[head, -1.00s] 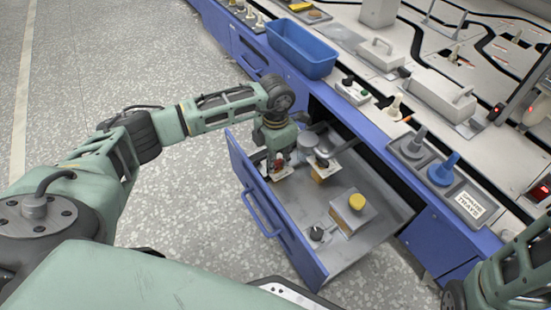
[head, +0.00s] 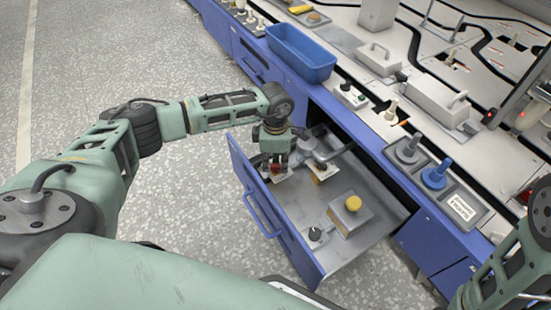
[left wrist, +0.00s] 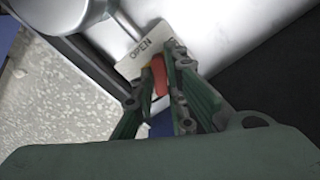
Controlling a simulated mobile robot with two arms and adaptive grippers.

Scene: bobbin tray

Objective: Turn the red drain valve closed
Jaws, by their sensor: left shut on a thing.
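The red drain valve handle (head: 276,168) is at the far left end of the open drawer, beside a small white plate. In the left wrist view the red handle (left wrist: 160,75) stands between the two fingers, next to a white label (left wrist: 141,56) that reads "OPEN". My left gripper (head: 275,163) points down over the valve and is shut on the handle. The fingers hide part of the handle in both views. My right arm shows at the lower right of the head view, but its gripper is out of frame.
The blue drawer (head: 280,227) is pulled out from the bench. Inside are a block with a yellow knob (head: 353,203), a black knob (head: 315,234) and grey pipework. A blue bin (head: 301,56) and a tray with grey and blue bobbins (head: 434,177) stand on the bench above.

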